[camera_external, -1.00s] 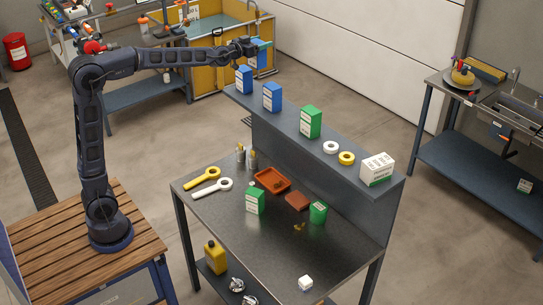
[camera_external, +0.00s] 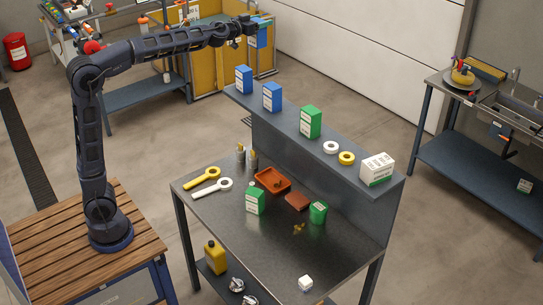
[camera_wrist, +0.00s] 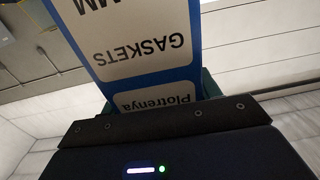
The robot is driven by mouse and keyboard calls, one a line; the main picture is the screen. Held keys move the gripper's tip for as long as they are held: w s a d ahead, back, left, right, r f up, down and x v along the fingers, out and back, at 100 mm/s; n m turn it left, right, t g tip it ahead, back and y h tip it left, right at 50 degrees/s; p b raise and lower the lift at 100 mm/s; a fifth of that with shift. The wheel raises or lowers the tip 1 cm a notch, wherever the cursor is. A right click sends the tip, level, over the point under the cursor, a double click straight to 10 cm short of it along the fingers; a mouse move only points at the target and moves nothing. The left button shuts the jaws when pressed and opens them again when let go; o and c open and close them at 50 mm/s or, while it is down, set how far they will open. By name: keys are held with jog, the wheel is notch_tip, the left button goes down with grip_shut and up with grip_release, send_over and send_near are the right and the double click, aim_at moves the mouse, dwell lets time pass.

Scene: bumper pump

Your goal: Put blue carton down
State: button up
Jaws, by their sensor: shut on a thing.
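My gripper (camera_external: 250,28) is shut on a blue carton (camera_external: 260,37) at the end of my outstretched arm. The carton is in the air above and beyond the left end of the raised grey shelf (camera_external: 290,117). In the wrist view the carton (camera_wrist: 187,77) fills the upper middle, with a white label reading GASKETS upside down. The fingers are largely hidden there. Two more blue cartons stand on the shelf, one at its left end (camera_external: 243,80) and one to its right (camera_external: 272,97).
A green carton (camera_external: 310,122), white and yellow rings and a white box (camera_external: 377,168) share the shelf. A yellow-walled bin (camera_external: 207,65) stands behind the gripper.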

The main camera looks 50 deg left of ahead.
jog(key=s+d+m+h, duration=0.2)
jog(key=s+d, duration=0.1)
jog(key=d, duration=1.6)
jog(key=s+d+m+h, duration=0.1)
jog(key=s+d+h, duration=0.1)
jog(key=s+d, duration=0.8)
jog(key=s+d+m+g+h, duration=0.15)
jog(key=s+d, duration=0.45)
jog(key=d, duration=0.8)
jog(key=s+d+m+h, duration=0.1)
jog(key=s+d+h, duration=0.1)
jog(key=s+d, duration=0.8)
notch_tip(320, 180, down, 63)
jog(key=w+d, duration=0.1)
jog(key=w, duration=0.1)
jog(key=shift+d, duration=0.35)
jog(key=shift+f+n, duration=0.1)
jog(key=shift+n, duration=0.15)
jog(key=o, duration=1)
